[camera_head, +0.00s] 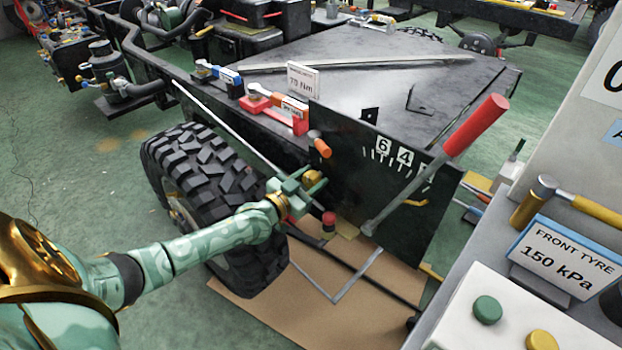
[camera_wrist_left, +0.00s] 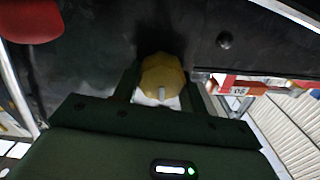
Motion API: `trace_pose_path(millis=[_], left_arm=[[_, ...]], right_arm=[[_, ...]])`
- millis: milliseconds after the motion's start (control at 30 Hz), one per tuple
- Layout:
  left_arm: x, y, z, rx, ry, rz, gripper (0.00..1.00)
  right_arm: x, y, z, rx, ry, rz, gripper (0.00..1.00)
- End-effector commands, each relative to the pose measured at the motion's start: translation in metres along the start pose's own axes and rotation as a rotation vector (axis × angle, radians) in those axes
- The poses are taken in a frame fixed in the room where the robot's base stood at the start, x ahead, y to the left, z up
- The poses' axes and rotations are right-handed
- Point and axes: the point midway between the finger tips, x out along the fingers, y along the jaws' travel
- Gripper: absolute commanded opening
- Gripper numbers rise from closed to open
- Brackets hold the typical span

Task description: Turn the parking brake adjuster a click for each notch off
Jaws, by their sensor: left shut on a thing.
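My left gripper (camera_head: 300,188) reaches in from the left and is shut on the yellow adjuster (camera_head: 314,177) at the side of the black chassis frame. In the left wrist view the faceted yellow adjuster (camera_wrist_left: 162,75) sits between the two dark fingers, with a pale stub at its centre. The parking brake lever (camera_head: 476,126) has a red grip and a grey shaft tilted up to the right. It stands in front of a black plate (camera_head: 370,190) with white notch marks and the numbers 6 and 4; a further number is partly hidden by the lever. My right gripper is not in view.
A large tyre (camera_head: 205,180) stands just behind my left forearm. A red button (camera_head: 328,220) sits below the gripper, and an orange knob (camera_head: 320,145) above it. Torque wrenches (camera_head: 275,100) lie on the frame.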

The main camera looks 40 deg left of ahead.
Motion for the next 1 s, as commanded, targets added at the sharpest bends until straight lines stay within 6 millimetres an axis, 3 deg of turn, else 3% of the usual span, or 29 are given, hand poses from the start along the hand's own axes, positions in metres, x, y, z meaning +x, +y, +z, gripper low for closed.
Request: trace_pose_path(millis=[1000], left_arm=[[-0.001,-0.004,0.004,-0.833,-0.004,-0.001,0.19]], right_arm=[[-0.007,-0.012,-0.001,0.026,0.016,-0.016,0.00]])
